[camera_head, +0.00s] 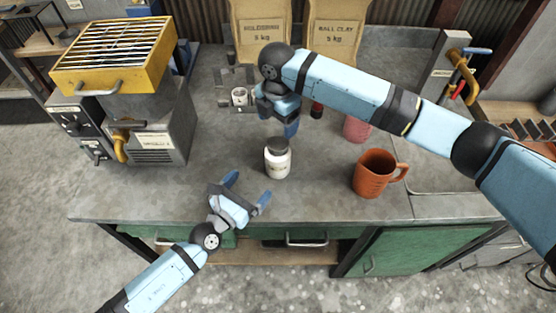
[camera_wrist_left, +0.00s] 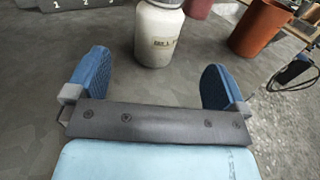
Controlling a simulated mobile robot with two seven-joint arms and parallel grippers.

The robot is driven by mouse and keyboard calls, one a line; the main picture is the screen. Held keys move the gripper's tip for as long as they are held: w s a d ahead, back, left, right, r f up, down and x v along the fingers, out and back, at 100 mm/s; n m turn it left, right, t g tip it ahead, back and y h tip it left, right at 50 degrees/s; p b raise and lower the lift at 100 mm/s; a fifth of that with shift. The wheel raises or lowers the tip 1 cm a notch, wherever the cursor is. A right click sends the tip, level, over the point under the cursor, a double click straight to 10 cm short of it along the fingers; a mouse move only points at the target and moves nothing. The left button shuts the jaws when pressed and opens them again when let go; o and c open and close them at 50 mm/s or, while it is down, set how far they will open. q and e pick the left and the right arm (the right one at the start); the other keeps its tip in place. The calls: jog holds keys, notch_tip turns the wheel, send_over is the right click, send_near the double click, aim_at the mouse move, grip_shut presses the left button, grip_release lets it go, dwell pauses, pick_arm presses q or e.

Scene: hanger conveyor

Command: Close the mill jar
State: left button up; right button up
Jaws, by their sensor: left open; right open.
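The mill jar (camera_head: 277,163) is a white jar with a label, upright on the grey bench. Its dark lid (camera_head: 277,145) sits at its top; I cannot tell how firmly it is seated. The jar (camera_wrist_left: 159,35) also shows ahead of my left fingers in the left wrist view, its top cut off. My left gripper (camera_head: 248,193) is open and empty, in front of the jar and a little to its left, apart from it. My right gripper (camera_head: 283,122) is open above and behind the jar, fingers pointing down; its far finger is partly hidden.
An orange-brown jug (camera_head: 375,174) stands to the right of the jar. A pink container (camera_head: 356,129) is partly hidden under my right arm. A grey furnace with a yellow grill top (camera_head: 115,55) stands at left. Two clay bags (camera_head: 262,30) stand behind. The front bench is clear.

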aim_at(277, 153)
pick_arm(q)
jog(key=x, duration=1.3)
jog(key=shift+w+d, duration=0.15)
jog(key=c, duration=1.7)
jog(key=shift+o, duration=0.2)
pick_arm(e)
jog(key=n, duration=0.4)
jog(key=shift+n, duration=0.3)
jog(key=shift+f, duration=4)
